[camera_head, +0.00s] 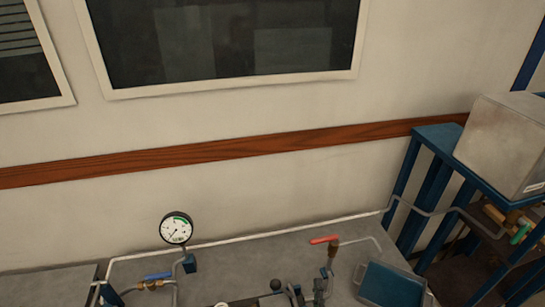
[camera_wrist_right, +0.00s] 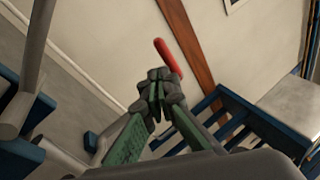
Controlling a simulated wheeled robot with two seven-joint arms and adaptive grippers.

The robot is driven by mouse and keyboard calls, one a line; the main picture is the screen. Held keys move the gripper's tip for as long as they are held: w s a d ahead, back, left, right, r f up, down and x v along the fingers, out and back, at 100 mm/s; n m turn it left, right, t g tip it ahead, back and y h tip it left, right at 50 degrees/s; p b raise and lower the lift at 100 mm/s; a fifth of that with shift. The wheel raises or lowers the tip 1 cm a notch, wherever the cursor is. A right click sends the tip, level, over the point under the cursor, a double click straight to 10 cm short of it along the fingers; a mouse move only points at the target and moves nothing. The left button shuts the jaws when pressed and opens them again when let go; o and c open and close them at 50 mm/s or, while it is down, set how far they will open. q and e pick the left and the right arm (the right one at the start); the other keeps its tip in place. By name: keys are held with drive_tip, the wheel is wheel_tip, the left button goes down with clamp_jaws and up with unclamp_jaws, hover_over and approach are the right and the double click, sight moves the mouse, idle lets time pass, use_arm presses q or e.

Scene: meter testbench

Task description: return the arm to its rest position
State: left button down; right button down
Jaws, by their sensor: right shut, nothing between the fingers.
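My right gripper (camera_wrist_right: 157,86) shows in the right wrist view with its fingers brought together and nothing between them. A red lever handle (camera_wrist_right: 167,56) shows just past its fingertips; I cannot tell whether they touch. In the head view the red lever handle (camera_head: 324,240) lies nearly level on a brass stem above the bench, at lower right of centre. Dark parts at the bottom edge there are too small and cut off to tell apart from my gripper. My left gripper is not in view.
The grey bench (camera_head: 235,262) carries a round dial gauge (camera_head: 176,228), a blue lever (camera_head: 158,276) and a blue tray (camera_head: 392,285). A blue frame (camera_head: 425,185) with a grey box (camera_head: 507,145) stands at right. A wall with a wooden rail (camera_head: 230,148) closes the back.

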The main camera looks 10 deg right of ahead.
drive_tip(key=s+a+f+n+g+y, duration=0.1)
drive_tip(key=s+f+n+g+y, duration=0.2)
drive_tip(key=n, duration=0.6)
drive_tip(key=s+a+f+n+g+y, duration=0.1)
drive_tip(key=f+n+g+y, duration=0.4)
drive_tip(key=n, duration=0.4)
drive_tip(key=s+d+n+g+h, duration=0.25)
drive_tip(key=s+d+g, duration=0.3)
drive_tip(key=s, duration=0.45)
drive_tip(key=s+d+n+g+h, duration=0.1)
drive_tip(key=s+d+n+g, duration=0.4)
drive_tip(key=s, duration=0.5)
wheel_tip(320, 180, down, 38)
drive_tip(key=s+b, duration=0.1)
drive_tip(key=b, duration=0.7)
drive_tip(key=s+f+g+b, duration=0.1)
drive_tip(key=s+f+b, duration=0.2)
drive_tip(key=s+f, duration=0.7)
drive_tip(key=s+f+b, duration=0.3)
drive_tip(key=s+f, duration=0.7)
drive_tip(key=f, duration=0.5)
drive_tip(key=shift+g, duration=0.35)
